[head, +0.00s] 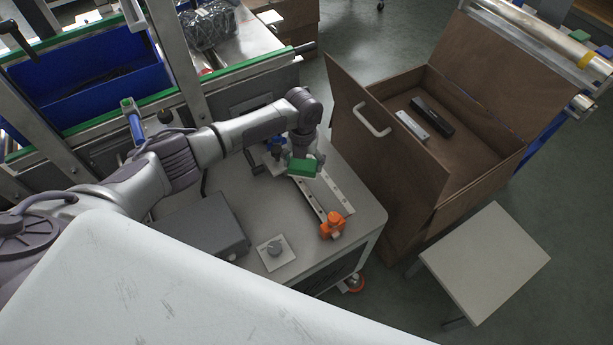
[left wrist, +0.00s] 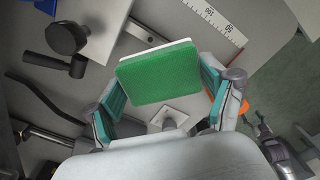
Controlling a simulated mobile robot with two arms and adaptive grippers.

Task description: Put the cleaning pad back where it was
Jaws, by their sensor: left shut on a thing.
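The cleaning pad is a green block with a white edge (head: 302,167). My left gripper (head: 303,158) is shut on it and holds it over the grey tabletop, by the upper end of a white ruler strip (head: 318,196). In the left wrist view the pad (left wrist: 160,73) sits between the two teal-lined fingers, green face towards the camera. Whether the pad touches the table is unclear. A grey and black arm-like part shows at the lower right of the left wrist view, seemingly my right gripper (left wrist: 264,130); its jaw state is unclear.
On the grey table (head: 225,180) are an orange clamp (head: 332,225), a grey box (head: 200,225) and a white plate with a knob (head: 275,250). An open brown drawer (head: 470,160) holds a black and a silver bar. A stool (head: 487,262) stands right.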

